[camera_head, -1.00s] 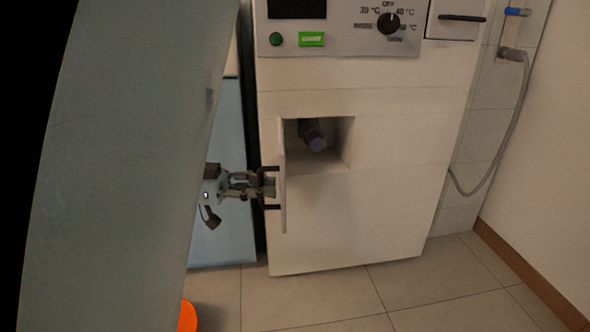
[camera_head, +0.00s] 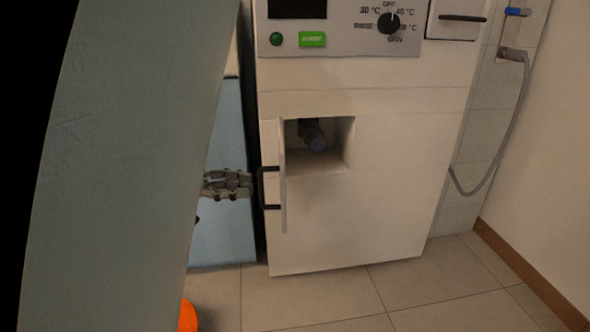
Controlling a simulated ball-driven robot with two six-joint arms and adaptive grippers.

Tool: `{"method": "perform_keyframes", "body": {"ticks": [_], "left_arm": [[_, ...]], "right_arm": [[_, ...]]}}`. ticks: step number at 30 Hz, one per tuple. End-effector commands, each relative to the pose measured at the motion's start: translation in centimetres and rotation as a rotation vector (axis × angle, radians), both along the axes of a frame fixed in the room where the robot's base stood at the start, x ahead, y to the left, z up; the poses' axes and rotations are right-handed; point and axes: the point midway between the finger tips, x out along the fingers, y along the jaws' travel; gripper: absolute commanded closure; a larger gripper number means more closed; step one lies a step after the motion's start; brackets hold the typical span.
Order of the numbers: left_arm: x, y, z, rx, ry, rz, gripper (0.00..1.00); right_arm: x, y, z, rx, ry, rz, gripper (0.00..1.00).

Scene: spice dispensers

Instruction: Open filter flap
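The filter flap (camera_head: 283,190) on the white washing machine (camera_head: 365,215) stands swung open to the left, seen nearly edge-on. Its black handle (camera_head: 261,188) faces left. Behind it the square recess (camera_head: 338,140) is exposed, with a dark round filter knob (camera_head: 315,137) inside. My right gripper is not in view.
A large pale blue-grey panel (camera_head: 120,170) fills the left side and hides most of my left arm. An orange object (camera_head: 188,316) sits on the floor below it. A grey hose (camera_head: 510,130) hangs at the right wall. The tiled floor in front of the machine is clear.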

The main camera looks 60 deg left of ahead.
Motion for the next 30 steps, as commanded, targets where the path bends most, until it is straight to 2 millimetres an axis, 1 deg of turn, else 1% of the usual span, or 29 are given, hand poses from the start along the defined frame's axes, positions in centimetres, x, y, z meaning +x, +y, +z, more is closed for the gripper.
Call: {"method": "perform_keyframes", "body": {"ticks": [1, 6, 9, 12, 16, 30], "left_arm": [[-1.0, 0.8, -0.1, 0.002, 0.002, 0.003, 0.79], [-3.8, 2.7, -0.1, 0.001, 0.002, 0.003, 0.79], [-4.9, 3.5, -0.1, 0.001, -0.001, 0.002, 0.79], [-5.5, 3.8, 0.0, 0.0, 0.0, 0.0, 0.79], [-5.8, 4.0, 0.0, -0.001, 0.0, -0.001, 0.79], [-5.8, 4.0, 0.0, -0.001, 0.0, -0.001, 0.79]], "right_arm": [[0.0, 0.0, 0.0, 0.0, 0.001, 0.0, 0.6], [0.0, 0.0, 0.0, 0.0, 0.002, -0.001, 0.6], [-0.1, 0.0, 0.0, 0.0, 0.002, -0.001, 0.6], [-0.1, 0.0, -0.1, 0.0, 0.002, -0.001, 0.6], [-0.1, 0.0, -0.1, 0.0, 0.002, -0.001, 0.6], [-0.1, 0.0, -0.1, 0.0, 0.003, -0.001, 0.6]]}}
